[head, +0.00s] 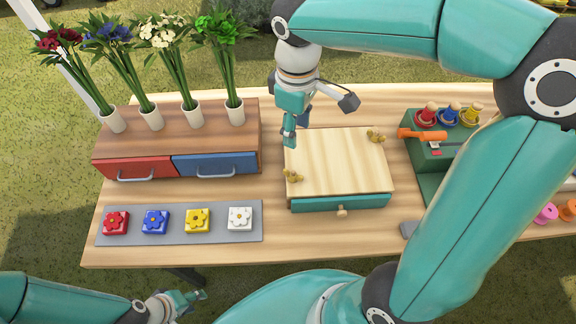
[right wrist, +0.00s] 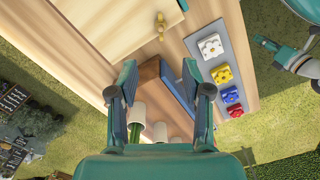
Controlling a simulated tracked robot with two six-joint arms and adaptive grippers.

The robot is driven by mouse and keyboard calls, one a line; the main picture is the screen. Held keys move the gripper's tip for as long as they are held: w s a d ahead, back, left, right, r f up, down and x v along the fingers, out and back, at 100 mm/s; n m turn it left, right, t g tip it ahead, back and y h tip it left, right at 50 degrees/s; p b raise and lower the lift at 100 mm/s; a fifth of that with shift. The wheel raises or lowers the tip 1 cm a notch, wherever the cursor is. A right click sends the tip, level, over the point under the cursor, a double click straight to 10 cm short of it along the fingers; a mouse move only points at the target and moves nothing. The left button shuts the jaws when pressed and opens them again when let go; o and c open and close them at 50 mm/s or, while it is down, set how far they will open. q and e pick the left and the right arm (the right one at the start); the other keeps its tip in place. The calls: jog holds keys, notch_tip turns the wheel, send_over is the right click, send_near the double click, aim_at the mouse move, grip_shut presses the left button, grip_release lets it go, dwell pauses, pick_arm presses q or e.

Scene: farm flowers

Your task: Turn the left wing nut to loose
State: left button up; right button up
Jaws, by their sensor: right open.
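The left wing nut (head: 293,176) is small and brass-coloured. It sits at the front left corner of a pale wooden board (head: 335,160), and also shows at the top of the right wrist view (right wrist: 160,26). A second wing nut (head: 376,136) sits at the board's back right corner. My right gripper (head: 295,130) is open and empty, near the board's back left edge and apart from the left wing nut. In the right wrist view its two fingers (right wrist: 158,88) stand apart. My left gripper (head: 188,298) is low at the front left, off the table; its jaw opening is unclear.
Under the board is a teal drawer (head: 340,202) with a knob. At left stand a cabinet (head: 180,135) with red and blue drawers, several flower vases (head: 190,116) and a grey mat (head: 104,238) with flower tiles. A green stand (head: 430,155) is at right.

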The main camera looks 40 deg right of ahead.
aim_at(292, 173)
jog(key=f, duration=1.6)
jog(key=shift+w+a+f, duration=0.15)
jog(key=shift+a+f, duration=0.05)
jog(key=shift+f, duration=0.1)
jog(key=shift+c, duration=0.4)
grip_shut()
jog(key=shift+a, duration=0.1)
